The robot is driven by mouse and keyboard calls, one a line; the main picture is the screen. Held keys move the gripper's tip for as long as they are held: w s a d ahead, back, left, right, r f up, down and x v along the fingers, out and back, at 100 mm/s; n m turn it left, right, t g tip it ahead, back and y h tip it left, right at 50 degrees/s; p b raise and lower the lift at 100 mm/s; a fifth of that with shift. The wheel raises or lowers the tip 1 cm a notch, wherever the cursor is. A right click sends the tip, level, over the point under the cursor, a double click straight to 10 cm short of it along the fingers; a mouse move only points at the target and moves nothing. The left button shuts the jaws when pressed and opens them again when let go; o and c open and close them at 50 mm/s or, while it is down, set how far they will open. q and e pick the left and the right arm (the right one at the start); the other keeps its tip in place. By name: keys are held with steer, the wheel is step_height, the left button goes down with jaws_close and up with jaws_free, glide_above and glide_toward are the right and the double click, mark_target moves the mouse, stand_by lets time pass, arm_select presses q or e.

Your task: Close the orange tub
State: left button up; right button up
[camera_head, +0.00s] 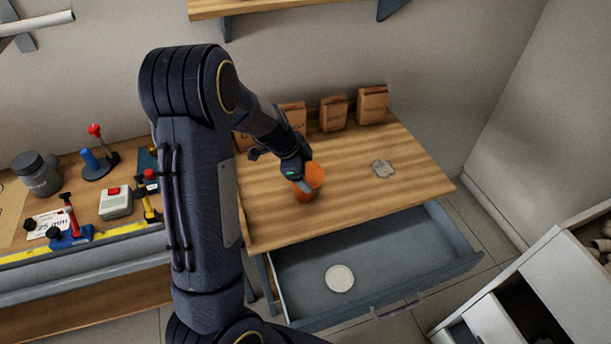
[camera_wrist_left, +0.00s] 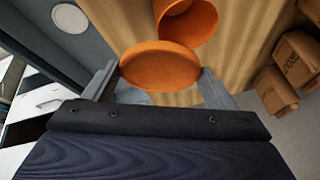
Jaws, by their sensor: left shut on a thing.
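The orange tub (camera_head: 313,177) stands on the wooden worktop, partly hidden behind my left gripper (camera_head: 302,184) in the head view. In the left wrist view the tub (camera_wrist_left: 198,27) shows its open mouth. A round orange lid (camera_wrist_left: 160,66) is held between the two fingers of my left gripper, in front of the tub and apart from its mouth as far as the wrist view shows. In the head view I cannot clearly tell the lid from the tub. My right gripper is not in view.
An open grey drawer (camera_head: 440,232) under the worktop (camera_head: 405,165) holds a white disc (camera_head: 339,278). A grey lumpy piece (camera_head: 383,168) lies right of the tub. Brown boxes (camera_head: 372,104) stand at the back. Tools crowd the left bench. The worktop's right part is mostly clear.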

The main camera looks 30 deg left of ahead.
arm_select(q)
steer(key=s+d+r, duration=0.6)
steer(key=s+r, duration=0.1)
steer(key=s, duration=0.3)
steer(key=shift+d+r, duration=0.2)
steer(key=shift+r, duration=0.1)
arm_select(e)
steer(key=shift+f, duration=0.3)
arm_select(q)
steer(key=w+d+f+n+y, duration=0.2)
steer(key=f+n, duration=0.4)
steer(key=w+d+f+n+y, duration=0.2)
steer(key=d+f+n+y, duration=0.1)
steer(key=f+n, duration=0.3)
steer(key=shift+f+n, duration=0.15)
steer(key=shift+n, duration=0.35)
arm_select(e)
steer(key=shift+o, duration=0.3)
